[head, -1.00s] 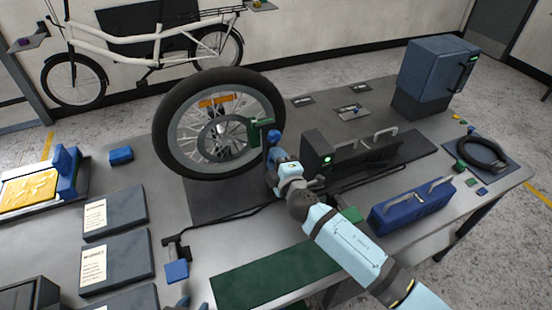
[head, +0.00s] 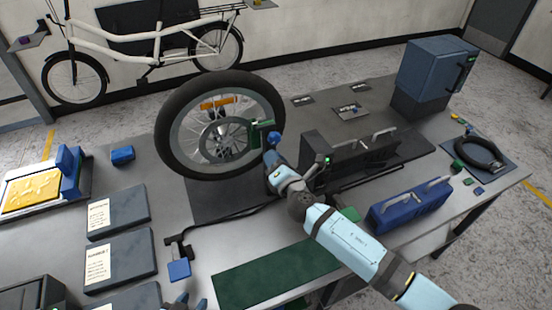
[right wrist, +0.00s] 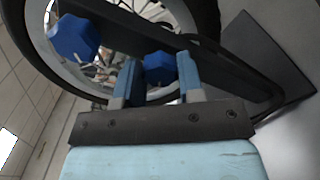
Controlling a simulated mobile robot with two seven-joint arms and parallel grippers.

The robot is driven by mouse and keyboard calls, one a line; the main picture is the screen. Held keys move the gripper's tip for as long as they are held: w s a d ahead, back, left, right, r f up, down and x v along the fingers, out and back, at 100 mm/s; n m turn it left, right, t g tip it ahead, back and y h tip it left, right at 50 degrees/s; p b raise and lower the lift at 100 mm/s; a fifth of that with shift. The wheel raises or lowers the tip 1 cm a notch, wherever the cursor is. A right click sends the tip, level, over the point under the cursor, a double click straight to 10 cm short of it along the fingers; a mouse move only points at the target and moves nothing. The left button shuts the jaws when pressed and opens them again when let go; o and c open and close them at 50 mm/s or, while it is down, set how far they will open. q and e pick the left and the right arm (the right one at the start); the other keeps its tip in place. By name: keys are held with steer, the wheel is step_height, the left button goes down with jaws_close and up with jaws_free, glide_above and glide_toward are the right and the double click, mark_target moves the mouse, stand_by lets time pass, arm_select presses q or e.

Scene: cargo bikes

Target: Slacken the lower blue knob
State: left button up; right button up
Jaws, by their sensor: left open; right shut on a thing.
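A spoked wheel (head: 172,147) stands upright on the workbench. A dark green block (head: 262,132) sits at its right side, with the upper blue knob (head: 274,138) beside it. My right gripper (head: 272,160) is just below that knob and hides the lower blue knob in the head view. In the right wrist view the lower blue knob (right wrist: 160,67) is between the two fingers of my right gripper (right wrist: 159,80), which is shut on it. The upper blue knob (right wrist: 73,38) is free at the left there. My left gripper (head: 186,303) is open at the bottom edge, mostly out of frame.
A black stand (head: 317,150) with a green light is close beside my right wrist. A blue toolbox (head: 410,206) lies to the right, a green mat (head: 275,275) in front. Dark manuals (head: 118,213) and a yellow tray (head: 32,190) are on the left.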

arm_select(q)
steer(key=shift+r, duration=0.15)
arm_select(e)
steer(key=shift+n, duration=0.7)
steer(key=o, duration=0.9)
arm_select(q)
steer(key=shift+d+f+b, duration=0.1)
steer(key=shift+f+b, duration=0.6)
arm_select(e)
steer(key=v, duration=1.4)
steer(key=shift+w+f, duration=0.1)
